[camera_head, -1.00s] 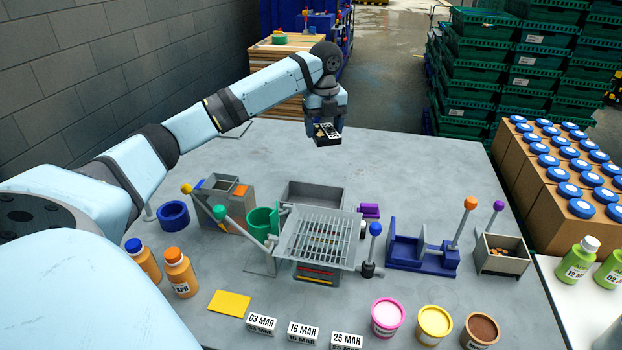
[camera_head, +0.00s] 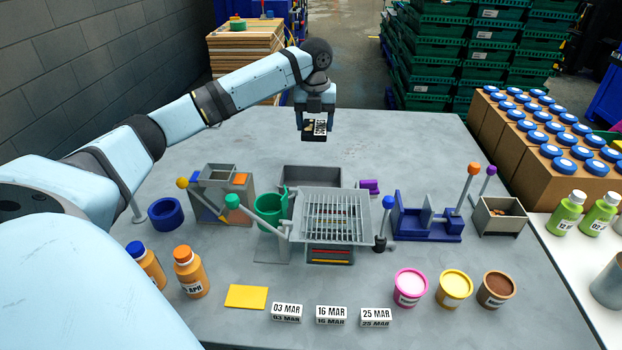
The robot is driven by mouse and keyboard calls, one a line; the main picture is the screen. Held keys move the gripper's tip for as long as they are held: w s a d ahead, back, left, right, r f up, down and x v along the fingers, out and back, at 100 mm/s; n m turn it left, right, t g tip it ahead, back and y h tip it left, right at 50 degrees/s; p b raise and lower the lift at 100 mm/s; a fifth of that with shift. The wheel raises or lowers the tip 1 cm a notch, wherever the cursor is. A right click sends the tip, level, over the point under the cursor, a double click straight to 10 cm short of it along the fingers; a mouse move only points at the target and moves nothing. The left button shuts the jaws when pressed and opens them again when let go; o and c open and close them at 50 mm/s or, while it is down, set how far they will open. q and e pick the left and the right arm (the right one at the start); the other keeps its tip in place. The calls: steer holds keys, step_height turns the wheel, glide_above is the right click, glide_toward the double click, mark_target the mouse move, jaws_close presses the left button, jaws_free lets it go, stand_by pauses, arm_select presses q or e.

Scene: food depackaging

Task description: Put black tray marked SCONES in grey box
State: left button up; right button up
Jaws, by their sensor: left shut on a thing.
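My left gripper (camera_head: 315,121) is shut on a small black tray (camera_head: 309,135) and holds it in the air over the back of the table. The tray is tilted, with a white label facing the camera; its lettering is too small to read surely. An open grey box (camera_head: 310,172) stands on the table below and in front of the tray, behind a slanted metal grid. The box looks empty as far as its inside shows. The tray is apart from the box. My right gripper is out of view.
The metal grid (camera_head: 330,215) stands right in front of the grey box. A green cup (camera_head: 268,210) is at its left, a purple piece (camera_head: 369,186) at its right. A blue fixture (camera_head: 427,222) and a small grey bin (camera_head: 500,217) stand further right. The table's back is clear.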

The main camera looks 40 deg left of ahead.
arm_select(q)
step_height(320, 180, down, 19)
stand_by(0.4)
steer(key=o, duration=1)
steer(key=shift+f, duration=0.15)
steer(key=shift+c, duration=0.2)
step_height(320, 180, up, 12)
steer(key=shift+r, duration=0.2)
